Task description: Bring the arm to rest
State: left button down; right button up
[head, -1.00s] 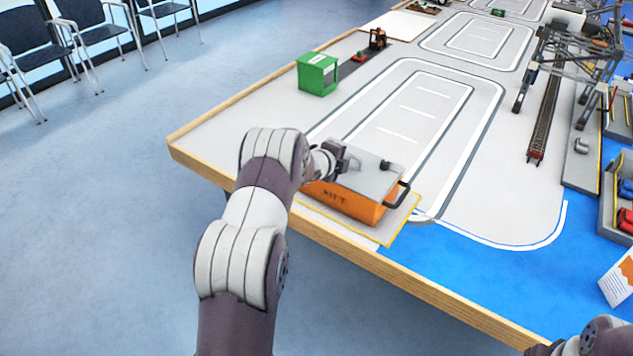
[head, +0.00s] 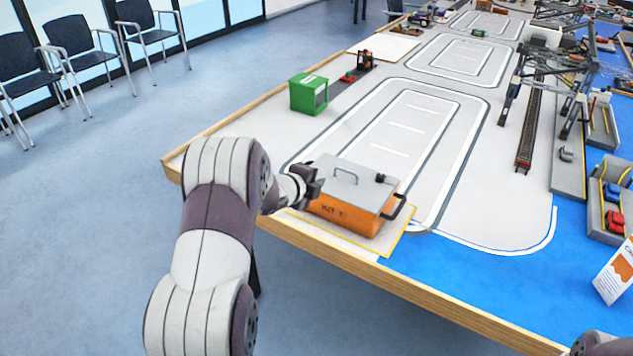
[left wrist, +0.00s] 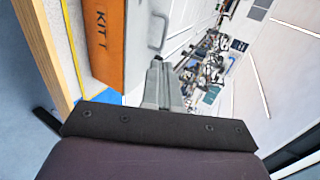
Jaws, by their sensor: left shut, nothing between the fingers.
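My left gripper (head: 312,187) is shut and empty, at the left end of the orange kit box (head: 345,214) near the table's front edge. In the left wrist view its shut fingers (left wrist: 162,85) point past the box, whose orange side (left wrist: 108,40) with the KIT lettering shows there. I cannot tell whether the gripper touches the box. The box has a grey lid (head: 357,178) with a handle on top, and the lid looks closed. My right gripper is not in view; only a bit of that arm shows at the lower right.
The box stands on a yellow-edged pad (head: 405,240) on the table (head: 235,150). A green container block (head: 308,93) stands behind it. Crane models (head: 545,75) and a white card (head: 617,275) are to the right. Chairs (head: 75,40) stand on the open floor at left.

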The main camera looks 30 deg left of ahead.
pick_arm(q)
jog(key=s+f+n+g+y+p, duration=0.1)
jog(key=s+f+n+g+y, duration=0.15)
jog(key=s+n, duration=0.4)
jog(key=s+f+n+g+y, duration=0.1)
jog(key=s+f+n+g, duration=0.25)
jog(key=s+n, duration=0.3)
jog(key=s+d+r+n+g+h+p, duration=0.1)
jog(key=s+d+r+n+g, duration=0.1)
jog(key=s+d, duration=0.6)
jog(key=s+d+r+n+g+h+p, duration=0.1)
jog(key=s+d+r+n+g+p, duration=0.1)
jog(key=s+d+r, duration=0.3)
jog(key=s+d+n+g, duration=0.1)
jog(key=s+d, duration=0.2)
jog(key=s, duration=0.1)
jog(key=shift+r+n, duration=0.3)
jog(key=shift+n, duration=0.1)
jog(key=shift+h, duration=0.25)
